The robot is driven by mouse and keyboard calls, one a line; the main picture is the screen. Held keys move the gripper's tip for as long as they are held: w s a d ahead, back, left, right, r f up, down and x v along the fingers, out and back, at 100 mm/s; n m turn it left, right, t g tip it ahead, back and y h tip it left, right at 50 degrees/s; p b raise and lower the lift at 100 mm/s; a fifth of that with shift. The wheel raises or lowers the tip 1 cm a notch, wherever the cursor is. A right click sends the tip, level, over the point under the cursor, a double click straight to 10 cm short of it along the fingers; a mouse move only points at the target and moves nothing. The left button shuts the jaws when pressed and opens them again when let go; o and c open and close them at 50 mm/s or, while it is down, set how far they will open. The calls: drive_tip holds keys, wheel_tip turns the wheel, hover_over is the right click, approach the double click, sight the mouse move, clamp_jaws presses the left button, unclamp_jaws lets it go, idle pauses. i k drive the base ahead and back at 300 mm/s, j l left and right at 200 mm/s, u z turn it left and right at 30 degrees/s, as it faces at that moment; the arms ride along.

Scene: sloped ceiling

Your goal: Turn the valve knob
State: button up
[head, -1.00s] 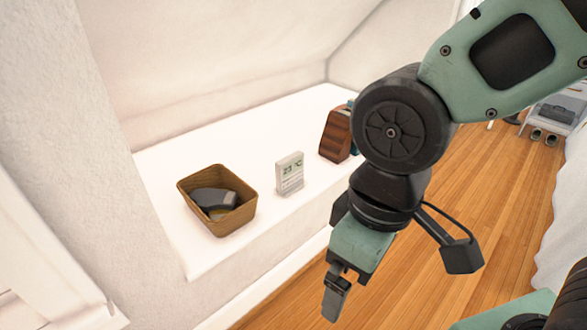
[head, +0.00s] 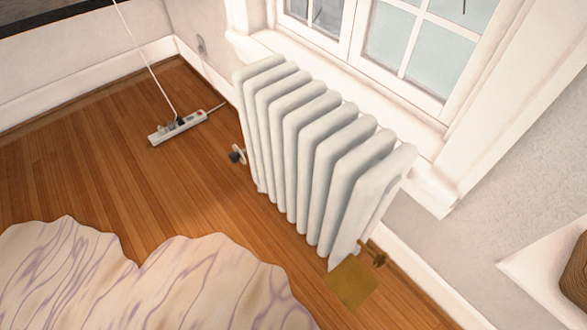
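A white ribbed radiator (head: 315,160) stands below the window in the head view. At its lower left end sits a small dark knob (head: 237,157) on a pale metal fitting. At its lower right end a brass-coloured valve fitting (head: 377,258) sticks out, low over the floor. Which of the two is the task's valve knob, I cannot tell. Both are small in the picture, and their turn position cannot be read. My gripper and arm are out of view.
A power strip (head: 178,128) with cords lies on the wooden floor at left. A rumpled pale rug or cloth (head: 130,290) covers the lower left. A yellowish square plate (head: 350,284) lies by the radiator's right end. A white ledge (head: 545,262) with part of a brown basket juts in at right.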

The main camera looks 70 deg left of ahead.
sight(234, 157)
drive_tip(key=j+u, duration=0.1)
drive_tip(key=u, duration=0.3)
drive_tip(key=j+u, duration=0.15)
drive_tip(key=u, duration=0.3)
drive_tip(key=k+j+u, duration=0.1)
drive_tip(key=u, duration=0.3)
drive_tip(key=j+u, duration=0.15)
drive_tip(key=u, duration=0.25)
drive_tip(key=i+j+u, duration=0.1)
drive_tip(key=j, duration=0.3)
